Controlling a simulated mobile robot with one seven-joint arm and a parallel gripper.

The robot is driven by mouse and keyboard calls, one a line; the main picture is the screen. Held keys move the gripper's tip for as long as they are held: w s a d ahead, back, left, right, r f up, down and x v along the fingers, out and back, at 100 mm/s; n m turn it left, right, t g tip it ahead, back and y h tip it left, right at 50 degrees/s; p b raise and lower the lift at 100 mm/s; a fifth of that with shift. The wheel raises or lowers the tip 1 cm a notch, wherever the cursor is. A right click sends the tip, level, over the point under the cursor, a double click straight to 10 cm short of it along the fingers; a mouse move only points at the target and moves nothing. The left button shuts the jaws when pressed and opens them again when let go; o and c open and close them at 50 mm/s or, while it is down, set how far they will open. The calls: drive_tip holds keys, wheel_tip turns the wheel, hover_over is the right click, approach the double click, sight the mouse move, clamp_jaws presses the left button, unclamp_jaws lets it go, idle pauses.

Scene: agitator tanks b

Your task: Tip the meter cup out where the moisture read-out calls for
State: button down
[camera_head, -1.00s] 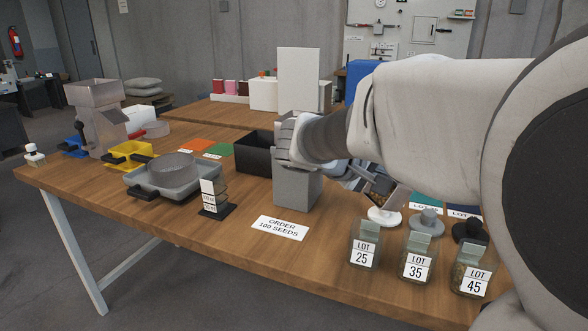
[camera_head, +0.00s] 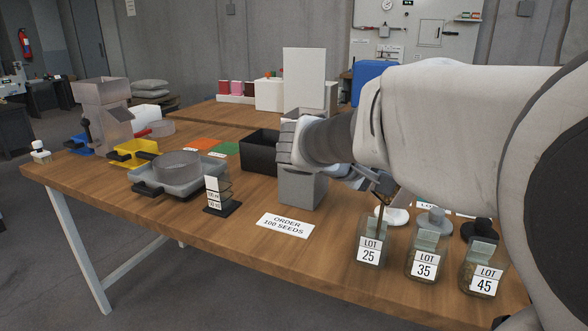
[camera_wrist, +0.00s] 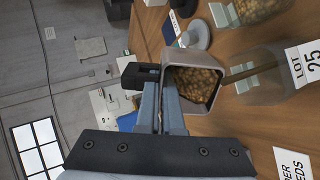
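The meter cup (camera_wrist: 165,62), a square grey cup holding brown seeds (camera_wrist: 195,86), is tilted in the wrist view. My gripper (camera_wrist: 155,84) is shut on it at its handle side. A thin brown stream of seeds (camera_head: 379,215) runs from the cup into the open mouth of the LOT 25 jar (camera_head: 371,236). The LOT 35 jar (camera_head: 424,250) and LOT 45 jar (camera_head: 481,262) stand to its right. No moisture figure is readable in either view.
Round lids, a white one (camera_head: 396,216), a grey one (camera_head: 434,220) and a black one (camera_head: 481,229), sit behind the jars. An ORDER 100 SEEDS card (camera_head: 286,224) lies left of them. A sieve tray (camera_head: 172,174) and black bin (camera_head: 259,151) stand farther left.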

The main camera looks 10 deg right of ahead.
drive_tip(key=shift+b, duration=0.55)
drive_tip(key=shift+a+f+h+b, duration=0.1)
drive_tip(key=shift+f+h+b, duration=0.15)
drive_tip(key=shift+b, duration=0.35)
drive_tip(key=shift+s+a+t+h+b, duration=0.1)
drive_tip(key=shift+a+t+h+b, duration=0.15)
drive_tip(key=shift+h+b, duration=0.55)
drive_tip(key=shift+f+b, duration=0.15)
drive_tip(key=shift+b, duration=0.2)
drive_tip(key=shift+s+a+f, duration=0.1)
drive_tip(key=shift+a+f, duration=0.05)
drive_tip(key=shift+f, duration=0.05)
drive_tip(key=shift+t+h, duration=0.25)
drive_tip(key=shift+s+a+f+h, duration=0.1)
drive_tip(key=shift+a+f+h, duration=0.2)
drive_tip(key=shift+h, duration=0.2)
